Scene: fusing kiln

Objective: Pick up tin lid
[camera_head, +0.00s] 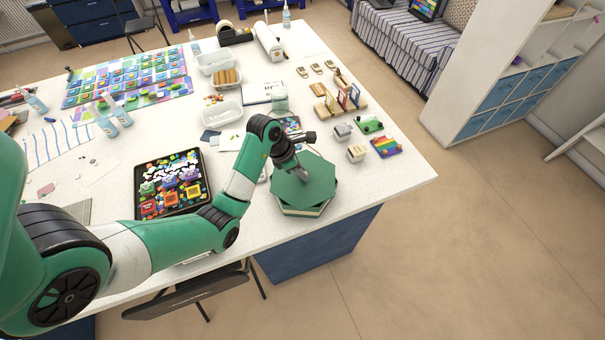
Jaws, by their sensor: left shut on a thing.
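The tin lid (313,189) is a green hexagonal plate near the front right of the white table. It lies over a green hexagonal tin (318,210) with a pale band low on its side. The lid looks slightly offset from the tin; I cannot tell whether they touch. My left gripper (304,175) points down at the middle of the lid and is shut on it. The exact grip point is small and partly hidden by the gripper. My right gripper is not in view.
A black tray (208,205) of colourful pieces lies left of the tin, beyond my left arm. Small blocks and a rainbow piece (386,147) stand to the right. The table's front edge is close to the tin. Bare tabletop (385,185) lies right of it.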

